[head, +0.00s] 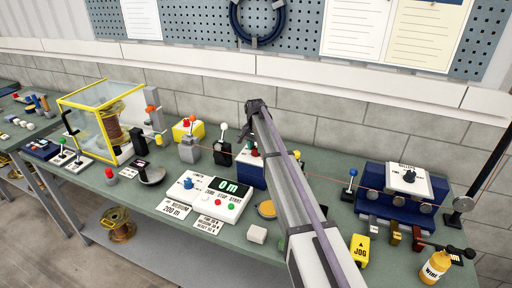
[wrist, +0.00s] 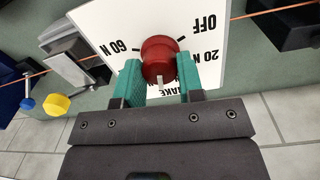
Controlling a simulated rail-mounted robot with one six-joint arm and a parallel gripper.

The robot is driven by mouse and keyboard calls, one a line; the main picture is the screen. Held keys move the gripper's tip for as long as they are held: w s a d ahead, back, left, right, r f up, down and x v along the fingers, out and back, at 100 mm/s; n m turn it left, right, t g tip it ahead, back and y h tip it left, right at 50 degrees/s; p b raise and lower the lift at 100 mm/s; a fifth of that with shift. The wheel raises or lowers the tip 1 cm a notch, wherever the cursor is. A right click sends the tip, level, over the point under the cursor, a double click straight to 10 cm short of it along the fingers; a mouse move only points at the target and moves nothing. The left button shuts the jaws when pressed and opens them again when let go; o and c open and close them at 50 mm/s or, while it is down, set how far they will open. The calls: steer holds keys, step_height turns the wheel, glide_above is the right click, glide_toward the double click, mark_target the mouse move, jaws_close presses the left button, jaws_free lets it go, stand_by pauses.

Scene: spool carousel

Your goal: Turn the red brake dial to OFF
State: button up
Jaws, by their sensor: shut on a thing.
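The red brake dial (wrist: 158,50) sits on a white plate (wrist: 105,22) in the wrist view. The teal fingers of my gripper (wrist: 161,80) are shut on the dial, one on each side. A pale pointer mark on the dial points down in the picture, toward my palm. The lettering is upside down: OFF is at the upper right, 60 N at the left and 20 N at the right. Lower lettering is partly hidden by the fingers. In the head view, my arm hides the dial and my fingertips; part of a blue box (head: 251,176) shows beside the arm.
An orange line (wrist: 275,12) runs past the plate in the wrist view. A dark block, a grey bracket and blue and yellow knobs (wrist: 55,103) stand near. In the head view, a counter box (head: 208,198) is left and a blue roller unit (head: 385,210) right.

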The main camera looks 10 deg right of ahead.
steer(key=n, duration=1.2)
steer(key=shift+n, duration=0.4)
steer(key=n, duration=1.1)
steer(key=shift+s+n, duration=0.1)
steer(key=shift+n, duration=0.3)
steer(key=o, duration=0.9)
